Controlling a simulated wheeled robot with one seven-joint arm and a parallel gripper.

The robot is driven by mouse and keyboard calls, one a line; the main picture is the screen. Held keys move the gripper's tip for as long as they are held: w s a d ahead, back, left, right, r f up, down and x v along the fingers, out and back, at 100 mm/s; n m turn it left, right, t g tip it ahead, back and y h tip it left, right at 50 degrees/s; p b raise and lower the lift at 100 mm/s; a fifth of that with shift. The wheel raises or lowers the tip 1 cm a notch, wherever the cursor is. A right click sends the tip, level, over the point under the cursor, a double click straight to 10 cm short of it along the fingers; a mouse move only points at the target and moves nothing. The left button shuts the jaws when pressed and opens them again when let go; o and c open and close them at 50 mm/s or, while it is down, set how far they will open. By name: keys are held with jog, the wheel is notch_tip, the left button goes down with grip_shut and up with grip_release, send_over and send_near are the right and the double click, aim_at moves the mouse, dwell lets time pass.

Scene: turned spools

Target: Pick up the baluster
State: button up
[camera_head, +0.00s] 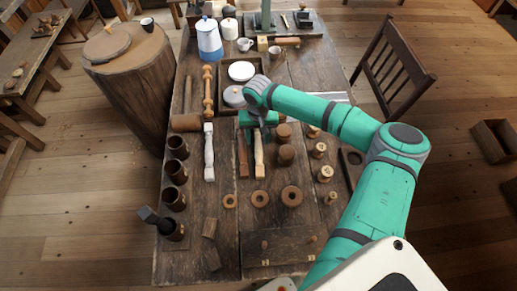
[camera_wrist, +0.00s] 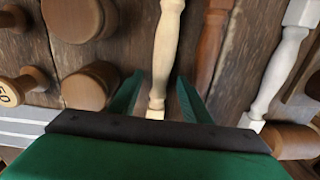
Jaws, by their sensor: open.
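A pale wood baluster (camera_head: 260,158) lies lengthwise on the workbench, its far end by my gripper. In the wrist view the pale baluster (camera_wrist: 166,45) runs down between my gripper's two green fingers (camera_wrist: 160,95). The fingers stand apart on either side of it; I cannot tell whether they touch it. In the head view my gripper (camera_head: 257,128) is over its far end and hides that part. A reddish-brown baluster (camera_head: 243,156) lies just left, also seen in the wrist view (camera_wrist: 210,42). A white one (camera_head: 209,152) lies farther left; it shows in the wrist view (camera_wrist: 282,62).
Brown spools (camera_head: 286,154) stand close right of the pale baluster, with small pale spools (camera_head: 319,150) beyond. Wooden rings (camera_head: 260,198) lie nearer. Dark cups (camera_head: 176,172) line the left edge. A mallet (camera_head: 186,122) and a tray (camera_head: 225,107) lie farther back.

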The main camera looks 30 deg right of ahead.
grip_shut()
dwell(0.3)
